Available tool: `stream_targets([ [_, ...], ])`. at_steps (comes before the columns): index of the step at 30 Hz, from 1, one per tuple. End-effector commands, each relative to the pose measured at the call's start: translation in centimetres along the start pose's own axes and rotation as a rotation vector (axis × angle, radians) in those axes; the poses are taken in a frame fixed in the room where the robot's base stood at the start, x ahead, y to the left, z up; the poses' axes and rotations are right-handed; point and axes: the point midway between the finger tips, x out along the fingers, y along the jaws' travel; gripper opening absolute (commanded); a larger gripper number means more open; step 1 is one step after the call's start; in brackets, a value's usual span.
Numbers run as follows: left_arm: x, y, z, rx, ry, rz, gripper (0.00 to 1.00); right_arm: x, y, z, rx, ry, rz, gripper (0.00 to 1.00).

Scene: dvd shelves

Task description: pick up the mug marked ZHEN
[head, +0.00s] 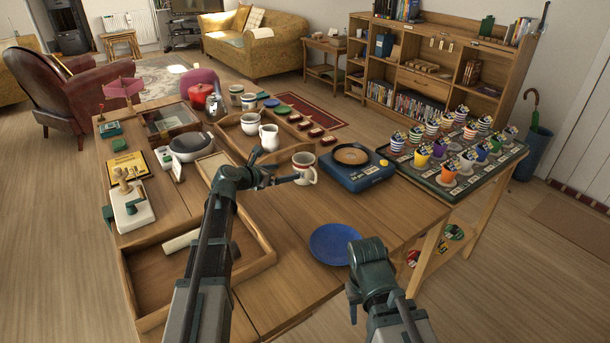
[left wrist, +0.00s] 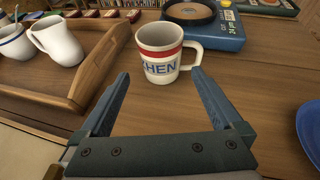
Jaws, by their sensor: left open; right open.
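The mug marked with blue letters, of which I can read HEN (left wrist: 160,62), is white with a red band and its handle to the right. It stands upright on the table and also shows in the head view (head: 304,170). My left gripper (head: 288,180) is open and just short of the mug. In the left wrist view its two fingers (left wrist: 160,76) point at the mug from either side, with nothing between them that I can see held. My right gripper (head: 352,302) is open near the blue plate, away from the mug.
A white jug (head: 268,138) and a cup (head: 251,124) stand in a wooden tray (left wrist: 88,95) to the left. A blue plate (head: 335,244) lies in front. Bare table lies between mug and plate.

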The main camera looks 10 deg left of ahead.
Motion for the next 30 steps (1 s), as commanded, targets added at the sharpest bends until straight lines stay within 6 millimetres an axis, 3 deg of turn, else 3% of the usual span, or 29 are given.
stream_targets([
  [1, 1.4, 0.2, -0.3, 0.001, 0.0, -0.001, 1.0, 0.8, -0.1, -0.1, 0.0, 0.0, 0.0, 0.5],
  [7, 5.1, 0.2, -0.3, 0.0, -0.001, -0.001, 1.0, 2.2, -0.2, -0.1, 0.0, 0.0, 0.0, 0.5],
  [17, 6.3, 0.0, -0.2, 0.0, 0.0, 0.0, 1.0, 2.6, -0.2, -0.1, 0.0, 0.0, 0.0, 0.5],
  [24, 9.3, -0.1, -1.1, 0.001, 0.0, -0.001, 1.0, 4.6, -0.4, -0.3, 0.0, 0.0, 0.0, 0.5],
  [30, 11.2, -0.1, -0.8, 0.0, -0.001, 0.0, 1.0, 5.0, -0.5, -0.3, 0.0, 0.0, 0.0, 0.5],
])
